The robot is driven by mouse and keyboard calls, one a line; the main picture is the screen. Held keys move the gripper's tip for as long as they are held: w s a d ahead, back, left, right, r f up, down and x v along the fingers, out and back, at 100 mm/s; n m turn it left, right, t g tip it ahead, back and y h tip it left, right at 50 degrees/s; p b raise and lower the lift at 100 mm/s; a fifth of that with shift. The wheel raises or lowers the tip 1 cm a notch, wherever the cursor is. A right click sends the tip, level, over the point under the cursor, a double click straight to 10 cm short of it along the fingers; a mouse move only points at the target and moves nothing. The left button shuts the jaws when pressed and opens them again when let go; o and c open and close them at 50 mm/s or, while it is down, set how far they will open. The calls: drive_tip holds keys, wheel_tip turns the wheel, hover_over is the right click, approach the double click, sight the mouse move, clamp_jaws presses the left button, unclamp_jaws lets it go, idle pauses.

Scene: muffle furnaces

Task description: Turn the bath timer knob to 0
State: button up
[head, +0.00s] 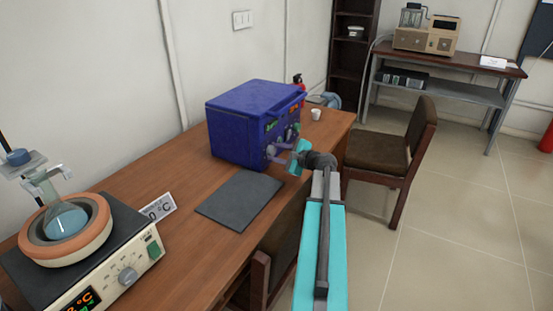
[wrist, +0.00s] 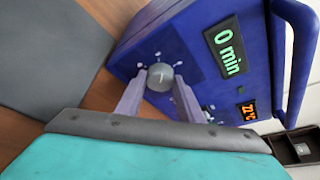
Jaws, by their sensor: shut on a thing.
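The bath is a blue box (head: 232,128) on the brown desk, with its control panel facing right in the head view. In the wrist view its panel (wrist: 195,45) looks tilted. The round grey timer knob (wrist: 160,77) sits on the panel, ringed by pale marks. The green timer display (wrist: 229,47) beside it reads 0 min. A smaller orange display (wrist: 248,111) seems to read 22 °C. My gripper (head: 276,155) is at the front of the bath. In the wrist view my gripper (wrist: 160,84) has one finger on each side of the knob and is shut on it.
A dark grey mat (head: 240,199) lies in front of the bath. A heating plate (head: 125,270) with a flask (head: 67,220) stands at the near left. A white cup (head: 316,114) stands right of the bath. A chair (head: 395,150) stands beside the desk; open floor lies at right.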

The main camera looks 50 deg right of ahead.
drive_tip(key=shift+b, duration=0.35)
idle(0.3)
drive_tip(key=o, duration=1.1)
drive_tip(key=shift+r, duration=0.15)
drive_tip(key=shift+r, duration=0.55)
drive_tip(key=shift+s+a+r, duration=0.3)
drive_tip(key=shift+r, duration=0.3)
drive_tip(key=shift+s+a+r, duration=0.25)
drive_tip(key=shift+r, duration=0.35)
drive_tip(key=s+a+b, duration=0.1)
drive_tip(key=s+a, duration=0.3)
drive_tip(key=s, duration=0.1)
drive_tip(key=s+a+b, duration=0.1)
drive_tip(key=s+a, duration=0.1)
drive_tip(key=shift+s+a+r+b, duration=0.1)
drive_tip(key=shift+s+r+b, duration=0.15)
drive_tip(key=shift+b, duration=0.1)
